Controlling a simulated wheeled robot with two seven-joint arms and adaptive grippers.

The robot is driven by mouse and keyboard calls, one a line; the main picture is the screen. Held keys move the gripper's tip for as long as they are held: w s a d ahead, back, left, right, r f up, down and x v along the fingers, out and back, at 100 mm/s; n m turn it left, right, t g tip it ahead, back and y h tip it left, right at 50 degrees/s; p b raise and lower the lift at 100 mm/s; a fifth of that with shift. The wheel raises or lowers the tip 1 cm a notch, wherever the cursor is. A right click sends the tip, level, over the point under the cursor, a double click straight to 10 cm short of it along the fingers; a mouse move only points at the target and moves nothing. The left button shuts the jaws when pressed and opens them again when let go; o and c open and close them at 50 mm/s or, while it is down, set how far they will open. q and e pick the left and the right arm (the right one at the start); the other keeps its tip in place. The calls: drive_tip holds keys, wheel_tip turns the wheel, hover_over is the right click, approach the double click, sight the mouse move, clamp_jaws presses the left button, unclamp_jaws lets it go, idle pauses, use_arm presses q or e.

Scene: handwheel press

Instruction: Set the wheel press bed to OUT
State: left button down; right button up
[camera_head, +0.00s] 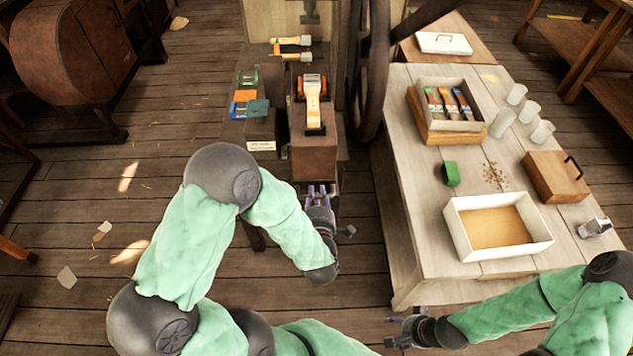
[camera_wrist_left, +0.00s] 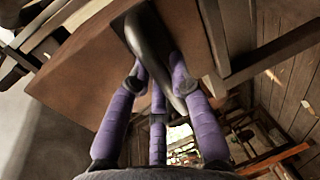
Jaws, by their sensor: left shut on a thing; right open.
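The press bed (camera_head: 314,158) is a brown wooden box-like block below the press, with a brush lying in its top between orange parts. The dark handwheel (camera_head: 373,75) stands upright just right of it. My left gripper (camera_head: 320,190) is at the front face of the bed. In the left wrist view its purple fingers close around a dark curved handle (camera_wrist_left: 148,40) on the bed's wooden front (camera_wrist_left: 85,80). The head view hides this handle behind the gripper. My right gripper (camera_head: 393,332) is open and empty, low in front of the table.
Coloured pieces (camera_head: 246,92) and a labelled block (camera_head: 261,135) lie left of the bed.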

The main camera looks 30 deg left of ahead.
use_arm(q)
drive_tip(key=shift+s+d+f, duration=0.1)
drive_tip(key=shift+s+d, duration=0.25)
drive_tip(key=shift+s, duration=0.2)
drive_tip(key=shift+s+d+f, duration=0.1)
drive_tip(key=shift+s+d, duration=0.25)
drive_tip(key=shift+s, duration=0.3)
drive_tip(key=c, duration=1.1)
unclamp_jaws()
drive_tip(key=shift+s+d, duration=0.1)
drive_tip(key=shift+r, duration=0.1)
drive_tip(key=shift+v, duration=5.9)
drive_tip(key=shift+d, duration=0.1)
